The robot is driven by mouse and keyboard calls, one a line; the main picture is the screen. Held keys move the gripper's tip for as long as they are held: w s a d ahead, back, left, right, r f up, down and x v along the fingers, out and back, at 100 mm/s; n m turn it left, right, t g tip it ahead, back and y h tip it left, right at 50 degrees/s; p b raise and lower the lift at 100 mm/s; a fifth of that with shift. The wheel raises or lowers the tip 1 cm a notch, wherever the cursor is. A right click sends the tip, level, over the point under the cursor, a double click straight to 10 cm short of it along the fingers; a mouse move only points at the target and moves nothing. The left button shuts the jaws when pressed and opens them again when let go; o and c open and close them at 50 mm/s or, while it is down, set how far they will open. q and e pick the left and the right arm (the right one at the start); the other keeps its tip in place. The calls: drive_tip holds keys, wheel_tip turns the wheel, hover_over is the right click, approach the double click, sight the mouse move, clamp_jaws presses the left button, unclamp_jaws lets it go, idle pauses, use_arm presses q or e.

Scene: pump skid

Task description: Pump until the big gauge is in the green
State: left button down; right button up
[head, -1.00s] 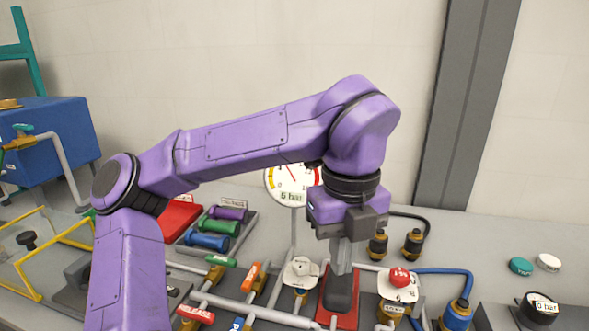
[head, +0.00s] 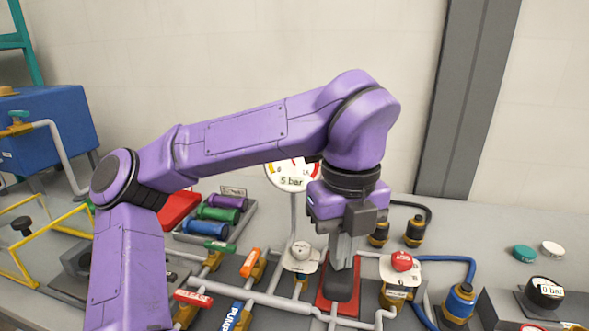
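The big round gauge (head: 291,178) stands behind my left arm; its label appears to read 5 bar. The arm covers the top of its dial, so I cannot see where the needle ends. My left gripper (head: 341,262) points down over a dark grey block (head: 339,288) on a red plate (head: 325,297). Its fingers look close together and meet the block in the picture. I cannot tell whether they grip it. My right gripper is out of view.
Grey pipes with a green-handled valve (head: 219,247), an orange one (head: 251,262) and a red one (head: 193,298) lie left of the gripper. A red knob (head: 402,261) and a blue hose (head: 458,258) are to the right. A yellow-framed guard (head: 45,245) stands at far left.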

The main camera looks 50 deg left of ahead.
use_arm(q)
drive_tip(key=shift+f+b, duration=2.75)
drive_tip(key=shift+f, duration=0.45)
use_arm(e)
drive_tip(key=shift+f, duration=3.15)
use_arm(q)
wheel_tip(320, 180, up, 9)
drive_tip(key=p, duration=0.7)
drive_tip(key=shift+r, duration=0.2)
drive_tip(key=shift+f, duration=0.15)
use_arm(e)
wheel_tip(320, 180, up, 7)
use_arm(q)
drive_tip(key=shift+f, duration=0.1)
wheel_tip(320, 180, down, 9)
drive_tip(key=b, duration=0.9)
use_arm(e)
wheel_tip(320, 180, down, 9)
use_arm(q)
wheel_tip(320, 180, up, 10)
drive_tip(key=p, duration=0.7)
drive_tip(key=shift+f+p, duration=0.25)
drive_tip(key=shift+p, duration=0.05)
drive_tip(key=shift+f, duration=0.15)
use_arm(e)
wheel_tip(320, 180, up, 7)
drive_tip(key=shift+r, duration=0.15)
use_arm(q)
drive_tip(key=shift+f, duration=0.1)
